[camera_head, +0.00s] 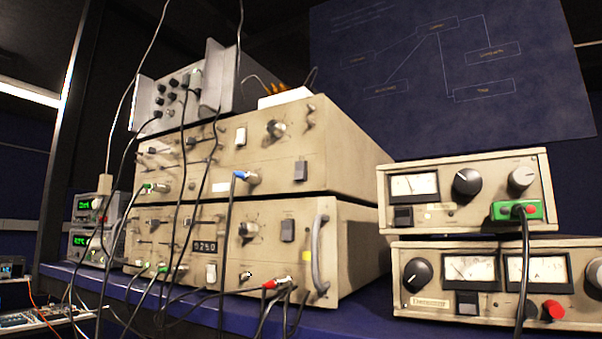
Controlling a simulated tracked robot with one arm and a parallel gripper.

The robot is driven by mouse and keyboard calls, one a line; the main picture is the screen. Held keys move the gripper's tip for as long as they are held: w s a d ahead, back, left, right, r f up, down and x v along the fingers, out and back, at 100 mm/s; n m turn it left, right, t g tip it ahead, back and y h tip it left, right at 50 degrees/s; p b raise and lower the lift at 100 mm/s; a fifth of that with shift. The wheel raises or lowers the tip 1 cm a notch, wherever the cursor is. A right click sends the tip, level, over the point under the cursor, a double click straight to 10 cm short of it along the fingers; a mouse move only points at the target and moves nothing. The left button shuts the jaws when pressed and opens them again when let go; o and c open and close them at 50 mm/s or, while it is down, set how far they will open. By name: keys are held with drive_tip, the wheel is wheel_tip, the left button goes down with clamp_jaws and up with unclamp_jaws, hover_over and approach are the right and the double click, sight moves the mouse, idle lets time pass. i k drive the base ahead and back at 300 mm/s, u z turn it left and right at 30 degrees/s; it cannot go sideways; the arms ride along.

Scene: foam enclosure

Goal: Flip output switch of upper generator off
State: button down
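Two beige generators are stacked on the shelf in the middle of the view. My gripper is not in view.
Cables hang across the left half of both generator fronts. A grey instrument (185,88) stands on top. Two beige meter units (470,215) are stacked at the right. Green-display units (85,225) stand at the left. The blue shelf edge (350,322) runs below.

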sight(300, 166)
drive_tip(key=z, duration=1.05)
drive_tip(key=k, duration=0.9)
drive_tip(key=u, duration=1.25)
drive_tip(key=i, duration=1)
drive_tip(key=z, duration=0.05)
